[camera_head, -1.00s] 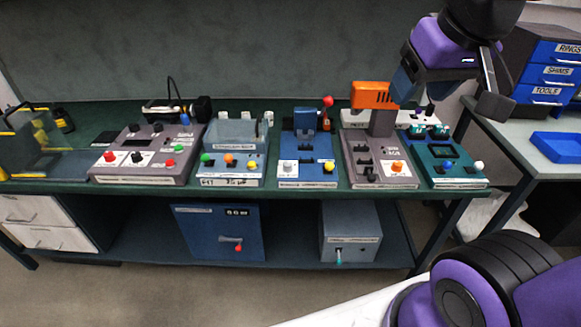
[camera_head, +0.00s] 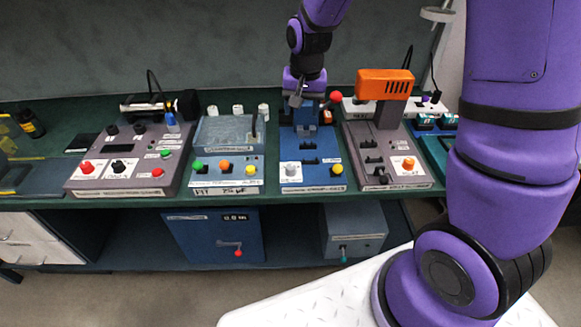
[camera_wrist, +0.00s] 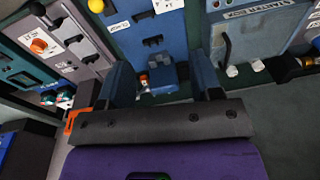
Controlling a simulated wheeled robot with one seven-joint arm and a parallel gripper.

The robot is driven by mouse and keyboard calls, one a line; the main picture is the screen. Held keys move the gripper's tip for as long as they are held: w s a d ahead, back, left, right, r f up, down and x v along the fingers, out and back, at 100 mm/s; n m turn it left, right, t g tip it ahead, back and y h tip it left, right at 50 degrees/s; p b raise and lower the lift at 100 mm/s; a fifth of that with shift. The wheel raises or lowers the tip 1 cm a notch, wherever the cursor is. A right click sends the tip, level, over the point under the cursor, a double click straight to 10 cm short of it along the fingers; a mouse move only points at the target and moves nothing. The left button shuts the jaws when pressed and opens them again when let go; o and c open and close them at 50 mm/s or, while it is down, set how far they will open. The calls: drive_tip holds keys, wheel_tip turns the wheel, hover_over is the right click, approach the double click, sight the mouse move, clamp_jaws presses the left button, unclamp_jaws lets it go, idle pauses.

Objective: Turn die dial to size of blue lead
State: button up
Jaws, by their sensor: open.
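My gripper (camera_head: 303,98) is open above the rear of a blue bench device (camera_head: 318,176). In the wrist view my two fingers (camera_wrist: 160,84) stand apart, with the device's raised blue block (camera_wrist: 163,78) showing between them; I cannot tell whether they touch it. The device has a white knob (camera_head: 291,169) at front left, a yellow knob (camera_head: 337,170) at front right and a red ball (camera_head: 336,97) at the back. Its labels are too small to read, so I cannot tell which part is the die dial. A small blue piece (camera_head: 171,118) sits on the left grey device; I cannot tell whether it is the blue lead.
A grey device (camera_head: 125,172) and a clear-lidded blue device (camera_head: 229,170) stand left of it. A device with an orange head (camera_head: 385,83) stands close on the right. My arm hides much of the right side. A green bench front strip (camera_head: 310,197) is clear.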

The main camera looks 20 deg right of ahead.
drive_tip(key=m+g, duration=0.1)
approach(291, 167)
wheel_tip(291, 167, down, 10)
drive_tip(key=shift+w+a+f, duration=0.1)
drive_tip(key=shift+w, duration=0.1)
idle(0.3)
drive_tip(key=c, duration=0.9)
